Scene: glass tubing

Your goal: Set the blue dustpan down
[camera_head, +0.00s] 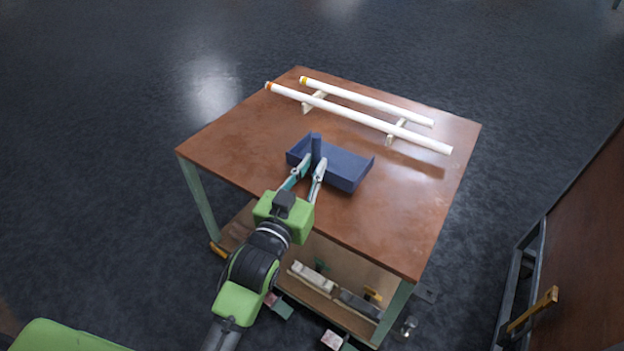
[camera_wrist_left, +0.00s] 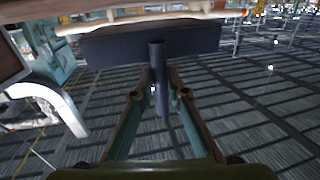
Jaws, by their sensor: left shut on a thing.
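The blue dustpan (camera_head: 345,166) is over the near middle of the brown table (camera_head: 240,140), with its upright handle (camera_head: 316,146) at its left part. My left gripper (camera_head: 314,163) is shut on the handle. In the left wrist view the handle (camera_wrist_left: 157,72) stands between the two fingertips (camera_wrist_left: 159,92), and the dark pan (camera_wrist_left: 110,48) spans the view behind it. I cannot tell whether the pan's underside touches the tabletop. My right gripper is not in view.
Two long white tubes (camera_head: 370,119) (camera_head: 370,98) lie across light supports (camera_head: 397,131) towards the table's back. The tabletop is bare to the left of the pan and at the near right. A lower shelf (camera_head: 340,270) holds several small items.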

